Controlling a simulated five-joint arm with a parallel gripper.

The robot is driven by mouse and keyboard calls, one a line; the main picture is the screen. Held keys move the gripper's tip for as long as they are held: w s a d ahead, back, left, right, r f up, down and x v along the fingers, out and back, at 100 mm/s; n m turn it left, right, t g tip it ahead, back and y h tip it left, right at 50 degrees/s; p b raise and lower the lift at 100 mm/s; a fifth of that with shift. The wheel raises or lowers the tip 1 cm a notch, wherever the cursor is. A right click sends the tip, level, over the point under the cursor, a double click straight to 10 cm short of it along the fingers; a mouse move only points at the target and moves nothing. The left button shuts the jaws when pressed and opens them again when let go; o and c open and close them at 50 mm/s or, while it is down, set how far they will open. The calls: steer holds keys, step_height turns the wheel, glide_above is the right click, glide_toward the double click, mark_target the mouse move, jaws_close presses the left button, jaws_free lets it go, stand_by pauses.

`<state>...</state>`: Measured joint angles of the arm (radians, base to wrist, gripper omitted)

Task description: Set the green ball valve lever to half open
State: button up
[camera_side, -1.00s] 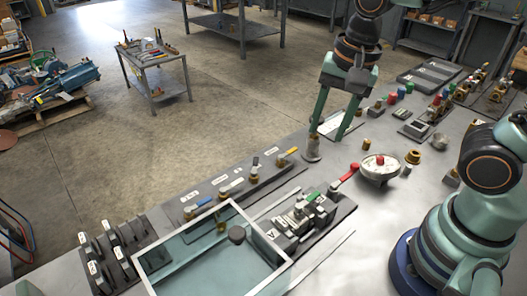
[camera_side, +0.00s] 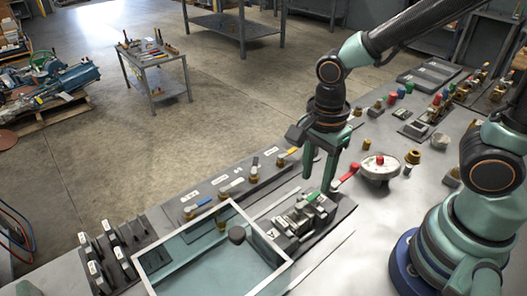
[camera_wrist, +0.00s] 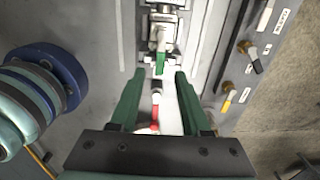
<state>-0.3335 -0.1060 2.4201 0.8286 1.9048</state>
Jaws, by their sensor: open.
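The green lever (camera_side: 312,196) is small and sits on the grey valve assembly (camera_side: 290,226) in the side view. In the wrist view the green lever (camera_wrist: 160,63) points toward me, just beyond and between the fingertips. My gripper (camera_side: 317,187) is open above the right end of the assembly, fingers pointing down. In the wrist view its two fingers (camera_wrist: 158,78) are spread with nothing held between them. I cannot tell whether either finger touches the lever. A red lever (camera_side: 348,176) stands just right of the fingers, and it also shows in the wrist view (camera_wrist: 154,126).
A white-rimmed bin (camera_side: 148,272) stands left of the assembly. Blue (camera_side: 204,201) and yellow (camera_side: 293,150) levers line a labelled strip behind. A round wheel-like part (camera_side: 380,176) and brass fittings (camera_side: 412,157) stand to the right. Bare bench lies in front.

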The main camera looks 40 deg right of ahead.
mark_target(313, 196)
steer(key=shift+f, duration=2)
jaws_close()
